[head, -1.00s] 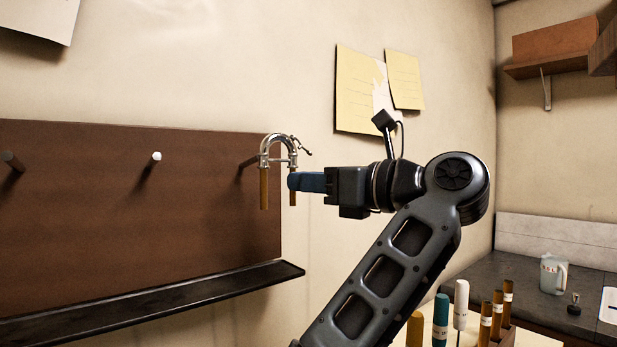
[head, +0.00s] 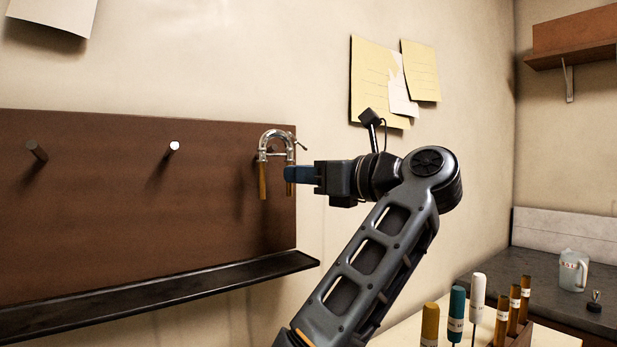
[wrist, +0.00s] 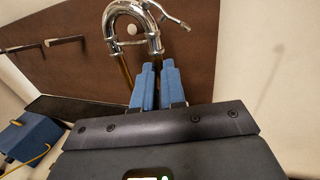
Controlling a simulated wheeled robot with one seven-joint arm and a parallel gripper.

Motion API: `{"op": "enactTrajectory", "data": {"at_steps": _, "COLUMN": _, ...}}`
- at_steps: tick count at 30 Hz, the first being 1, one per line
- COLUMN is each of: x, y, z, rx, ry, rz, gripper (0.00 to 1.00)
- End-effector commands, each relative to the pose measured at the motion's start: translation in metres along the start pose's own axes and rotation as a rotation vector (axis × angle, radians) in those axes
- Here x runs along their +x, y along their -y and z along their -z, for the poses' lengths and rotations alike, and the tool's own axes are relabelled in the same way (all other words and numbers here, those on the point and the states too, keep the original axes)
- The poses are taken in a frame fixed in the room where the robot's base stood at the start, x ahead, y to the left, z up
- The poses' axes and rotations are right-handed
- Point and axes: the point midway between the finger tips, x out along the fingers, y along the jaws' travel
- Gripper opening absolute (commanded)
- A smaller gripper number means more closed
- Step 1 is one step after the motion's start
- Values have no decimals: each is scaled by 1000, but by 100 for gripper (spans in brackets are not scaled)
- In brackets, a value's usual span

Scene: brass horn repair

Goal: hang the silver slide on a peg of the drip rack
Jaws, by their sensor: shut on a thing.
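The silver slide (head: 276,139) is a shiny U-shaped bow with two brass legs, upright with its bow on top. My gripper (head: 288,174) has blue fingers shut on its right leg, also seen in the wrist view (wrist: 155,86). The drip rack (head: 110,215) is a brown wall board with a row of pegs. The middle peg (head: 173,148) has a pale end and is bare; the left peg (head: 37,151) is bare too. The right peg is mostly hidden by the slide. A pale round end (wrist: 131,29) shows inside the bow; I cannot tell whether it passes through.
A black drip ledge (head: 150,300) runs below the board. Several upright bottles or tools (head: 457,312) stand on a bench at lower right, with a jug (head: 573,270) behind. Yellow papers (head: 372,85) hang on the wall above my arm.

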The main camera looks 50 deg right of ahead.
Motion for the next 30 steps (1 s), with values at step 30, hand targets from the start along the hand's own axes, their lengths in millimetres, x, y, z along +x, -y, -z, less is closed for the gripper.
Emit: {"op": "enactTrajectory", "data": {"at_steps": 30, "x": 40, "y": 13, "z": 12, "rx": 0, "ry": 1, "rz": 1, "gripper": 0}}
